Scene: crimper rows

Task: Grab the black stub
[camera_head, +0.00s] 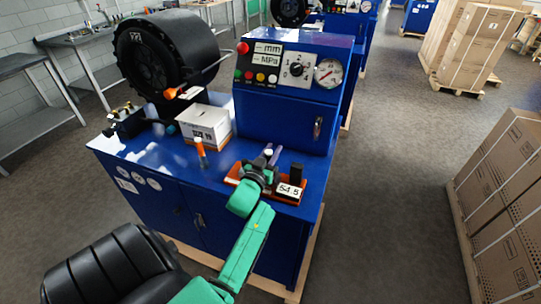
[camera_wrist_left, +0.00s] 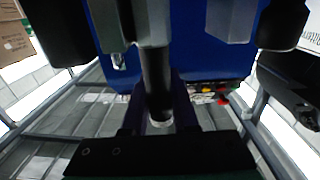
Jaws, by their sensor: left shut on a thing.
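My left gripper (camera_head: 269,157) is over the orange tray (camera_head: 234,175) on the blue machine's top, at the end of my green arm. In the left wrist view a black stub (camera_wrist_left: 157,80) with a pale end stands between the dark purple fingers of the left gripper (camera_wrist_left: 160,108), which is shut on it. In the head view the gripper hides most of the stub, and I cannot tell whether the stub touches the tray. My right gripper is not in view.
A dark upright block (camera_head: 297,173) and a "54 5" label (camera_head: 289,190) are right beside the gripper. Cartons (camera_head: 507,190) stand at right across open floor.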

